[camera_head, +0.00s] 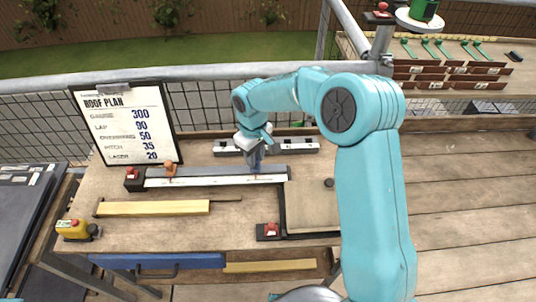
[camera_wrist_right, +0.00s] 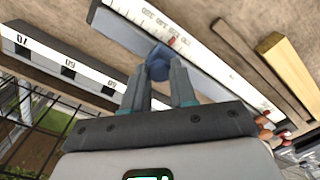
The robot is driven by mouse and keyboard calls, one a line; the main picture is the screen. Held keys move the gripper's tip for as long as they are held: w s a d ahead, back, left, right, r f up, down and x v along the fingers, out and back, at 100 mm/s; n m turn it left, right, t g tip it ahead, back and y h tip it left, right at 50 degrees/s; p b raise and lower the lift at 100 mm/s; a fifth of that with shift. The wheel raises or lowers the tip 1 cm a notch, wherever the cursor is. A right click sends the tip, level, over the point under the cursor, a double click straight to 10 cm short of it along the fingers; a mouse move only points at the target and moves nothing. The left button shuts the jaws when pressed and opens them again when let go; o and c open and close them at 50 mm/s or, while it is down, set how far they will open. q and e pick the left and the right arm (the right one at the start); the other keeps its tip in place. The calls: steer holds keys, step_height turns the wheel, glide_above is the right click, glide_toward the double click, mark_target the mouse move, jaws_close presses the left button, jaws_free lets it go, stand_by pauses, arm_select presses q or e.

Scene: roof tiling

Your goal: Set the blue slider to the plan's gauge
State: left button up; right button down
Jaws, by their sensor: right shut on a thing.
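The roof plan board (camera_head: 125,124) stands at the back left of the bench and reads gauge 300, lap 90, overhang 50, pitch 35, laser 20. A long rail with a white scale (camera_head: 215,181) lies across the bench. The blue slider (camera_wrist_right: 157,62) sits on this rail, towards its right end in the head view. My right gripper (camera_head: 256,160) reaches down to the rail and is shut on the slider, as the right wrist view (camera_wrist_right: 161,76) shows. A red mark (camera_wrist_right: 172,42) is beside the slider on the scale; the small numbers are not clearly readable. My left gripper is not in view.
A second rail with dark blocks (camera_head: 290,146) lies behind. A yellow batten (camera_head: 155,208) lies in front. An orange-red knob (camera_head: 170,169) is at the rail's left. A yellow box with a red button (camera_head: 73,229) stands at the front left. A flat board (camera_head: 312,207) lies right.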

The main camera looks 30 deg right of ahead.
mark_target(248, 168)
steer(key=shift+w+a, duration=0.6)
steer(key=shift+a, duration=0.35)
steer(key=c, duration=1.1)
jaws_free()
steer(key=shift+r, duration=0.1)
steer(key=shift+o, duration=1)
steer(key=shift+a, duration=0.15)
step_height(248, 168, up, 16)
steer(key=shift+p, duration=0.3)
steer(key=shift+r, duration=0.15)
